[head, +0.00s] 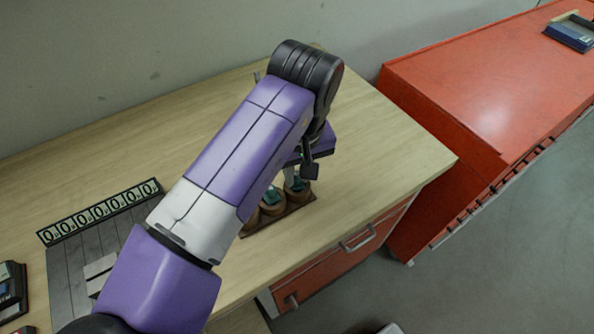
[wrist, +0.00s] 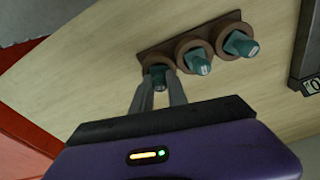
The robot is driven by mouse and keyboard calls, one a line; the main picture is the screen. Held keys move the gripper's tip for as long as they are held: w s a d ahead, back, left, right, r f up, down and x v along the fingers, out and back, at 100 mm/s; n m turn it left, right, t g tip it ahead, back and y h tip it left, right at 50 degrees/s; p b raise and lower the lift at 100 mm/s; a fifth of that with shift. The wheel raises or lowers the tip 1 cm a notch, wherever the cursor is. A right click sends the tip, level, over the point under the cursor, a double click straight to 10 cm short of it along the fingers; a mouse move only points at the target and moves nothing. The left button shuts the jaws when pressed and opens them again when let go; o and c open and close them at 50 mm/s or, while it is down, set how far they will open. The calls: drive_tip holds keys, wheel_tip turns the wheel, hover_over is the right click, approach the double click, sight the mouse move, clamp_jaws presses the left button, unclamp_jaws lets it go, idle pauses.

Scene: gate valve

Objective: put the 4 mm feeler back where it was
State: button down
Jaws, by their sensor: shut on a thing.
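A brown rack (wrist: 146,50) with three round brown sockets shows in the wrist view, each with a teal-handled piece at it. My gripper (wrist: 160,77) is shut on the teal piece (wrist: 159,70) at the leftmost socket, one finger on each side. I take this piece to be the 4 mm feeler; its label cannot be read. I cannot tell whether it is fully seated in the socket. The other two teal pieces (wrist: 199,65) (wrist: 240,45) stand in their sockets. In the head view the rack (head: 292,217) is partly hidden by my arm.
The rack stands on a wooden bench (head: 400,150) near its front edge. A panel with a row of zero digits (head: 100,211) lies at the left. A red cabinet (head: 490,90) stands at the right. The bench right of the rack is clear.

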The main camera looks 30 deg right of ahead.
sight(300, 189)
drive_tip(key=c, duration=1.3)
unclamp_jaws()
drive_tip(key=shift+f, duration=0.1)
wheel_tip(300, 189, up, 12)
drive_tip(key=s, duration=0.1)
drive_tip(key=shift+s+a+b, duration=0.15)
drive_tip(key=shift+s+b, duration=0.05)
drive_tip(key=shift+b, duration=0.2)
